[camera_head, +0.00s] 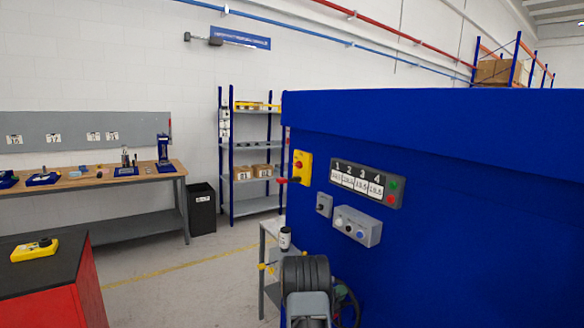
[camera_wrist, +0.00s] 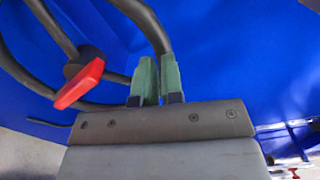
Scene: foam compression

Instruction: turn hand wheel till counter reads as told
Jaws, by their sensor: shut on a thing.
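The dark hand wheel (camera_wrist: 151,22) fills the upper left of the wrist view, in front of a blue panel. Its spokes meet at a hub with a red lever-like piece (camera_wrist: 80,85). My gripper (camera_wrist: 158,80) has green fingertips closed on the wheel's rim at its right side.
The blue machine (camera_head: 480,200) fills the right. A yellow box with a red knob (camera_head: 302,167) and a grey button box (camera_head: 356,226) are on its face. A small grey table (camera_head: 270,228) stands beside it. A red cabinet (camera_head: 60,290) is at left; floor between is clear.

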